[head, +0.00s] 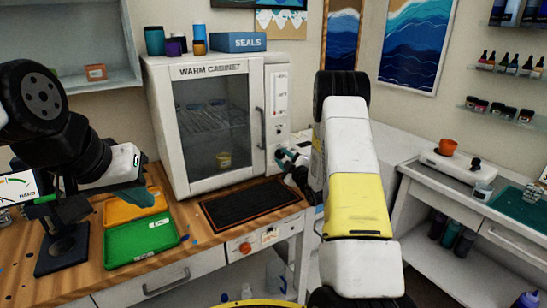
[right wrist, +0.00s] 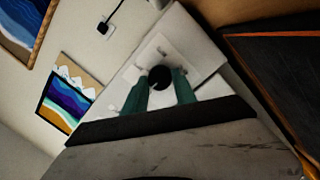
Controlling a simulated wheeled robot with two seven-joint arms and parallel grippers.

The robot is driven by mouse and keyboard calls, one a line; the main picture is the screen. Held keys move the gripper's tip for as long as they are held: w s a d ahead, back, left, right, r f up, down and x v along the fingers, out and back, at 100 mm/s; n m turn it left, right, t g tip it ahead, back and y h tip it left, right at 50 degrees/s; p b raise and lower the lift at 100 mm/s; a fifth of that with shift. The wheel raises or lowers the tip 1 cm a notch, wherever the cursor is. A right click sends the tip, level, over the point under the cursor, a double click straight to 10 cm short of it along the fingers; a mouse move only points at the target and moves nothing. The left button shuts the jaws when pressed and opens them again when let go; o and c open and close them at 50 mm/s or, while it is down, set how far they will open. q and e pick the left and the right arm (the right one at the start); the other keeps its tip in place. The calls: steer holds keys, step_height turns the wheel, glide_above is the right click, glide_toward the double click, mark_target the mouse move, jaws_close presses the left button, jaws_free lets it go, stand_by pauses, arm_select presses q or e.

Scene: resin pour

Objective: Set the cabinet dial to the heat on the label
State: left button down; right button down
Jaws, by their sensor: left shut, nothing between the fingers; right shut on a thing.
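The white warm cabinet (head: 185,130) stands at the back of the wooden bench, its glass door closed and a small yellow cup (head: 224,159) inside. Its right-hand panel has a slotted scale plate (head: 280,93), too small to read. My right gripper (head: 283,154) is at the lower part of this panel. In the right wrist view its teal fingers (right wrist: 166,88) are shut on the round black dial (right wrist: 160,77). The dial's setting cannot be read. My left gripper (head: 140,197) is shut and empty above the green and orange trays. No label with a readable heat shows.
A black mat (head: 250,204) lies before the cabinet. A green tray (head: 141,242) and an orange tray (head: 118,211) lie on the left of the bench. A blue SEALS box (head: 238,42) and several jars stand on the cabinet. A side counter (head: 410,169) is at the right.

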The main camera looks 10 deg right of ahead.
steer(key=shift+m, duration=0.3)
steer(key=m+g, duration=0.1)
steer(key=m, duration=0.5)
steer(key=shift+d+r, duration=0.1)
steer(key=m, duration=0.3)
steer(key=m+y, duration=0.1)
steer(key=m, duration=0.2)
steer(key=shift+g, duration=0.3)
stand_by(0.4)
steer(key=c, duration=1)
jaws_free()
